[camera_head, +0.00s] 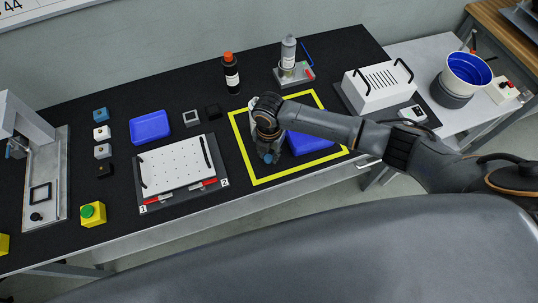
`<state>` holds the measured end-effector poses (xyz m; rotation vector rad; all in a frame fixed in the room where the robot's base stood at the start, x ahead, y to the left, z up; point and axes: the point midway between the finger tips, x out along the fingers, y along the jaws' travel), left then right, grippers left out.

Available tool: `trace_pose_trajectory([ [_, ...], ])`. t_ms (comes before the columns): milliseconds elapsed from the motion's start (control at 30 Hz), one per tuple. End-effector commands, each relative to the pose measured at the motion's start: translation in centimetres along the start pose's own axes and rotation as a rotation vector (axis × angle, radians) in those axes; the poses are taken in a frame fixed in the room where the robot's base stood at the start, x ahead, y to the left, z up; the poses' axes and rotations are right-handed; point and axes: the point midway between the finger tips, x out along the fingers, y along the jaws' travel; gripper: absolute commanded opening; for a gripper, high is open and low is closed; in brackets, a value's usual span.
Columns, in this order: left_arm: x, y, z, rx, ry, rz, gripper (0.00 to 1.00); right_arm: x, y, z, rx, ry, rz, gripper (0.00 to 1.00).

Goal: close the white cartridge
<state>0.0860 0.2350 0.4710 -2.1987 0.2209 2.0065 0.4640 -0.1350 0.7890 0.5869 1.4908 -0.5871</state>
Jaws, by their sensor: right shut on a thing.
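My right gripper (270,157) points down inside the yellow outlined square (237,134), left of the blue tray (318,143). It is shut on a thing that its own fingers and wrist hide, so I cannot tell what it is. No white cartridge shows clearly inside the square. A small white block (102,132) stands in the row at the left of the table. A small light square piece with a dark middle (191,118) lies left of the square. I cannot tell whether either one is the cartridge. My left gripper is out of view.
A second blue tray (150,127) and a white perforated plate (176,164) with red clamps lie to the left. A black bottle (231,77) and a grey canister (288,57) stand behind. A white slotted box (377,86) is at right. The front left holds a green button (88,212).

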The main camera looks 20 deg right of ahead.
Motion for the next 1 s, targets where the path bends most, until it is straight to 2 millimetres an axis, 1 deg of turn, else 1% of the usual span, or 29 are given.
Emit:
trace_pose_trajectory([
  [67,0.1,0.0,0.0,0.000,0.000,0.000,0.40,-1.5,0.0,0.1,0.000,-0.003,0.004,0.18],
  [167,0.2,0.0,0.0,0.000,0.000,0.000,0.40,-2.9,-0.8,-0.9,-0.002,0.000,0.003,0.18],
  [400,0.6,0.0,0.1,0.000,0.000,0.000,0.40,-7.5,-3.4,-3.9,-0.003,-0.002,0.003,0.18],
  [500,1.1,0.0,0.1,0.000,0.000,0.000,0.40,-8.3,-5.0,-5.7,-0.003,0.000,0.000,0.18],
  [700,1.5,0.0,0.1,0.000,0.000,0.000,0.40,-10.0,-7.3,-8.5,-0.003,0.000,0.001,0.18],
  [833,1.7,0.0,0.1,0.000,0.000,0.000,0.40,-10.8,-8.3,-9.7,-0.002,-0.001,0.000,0.18],
  [1000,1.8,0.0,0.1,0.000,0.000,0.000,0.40,-11.3,-9.0,-10.5,0.001,-0.001,0.000,0.18],
])
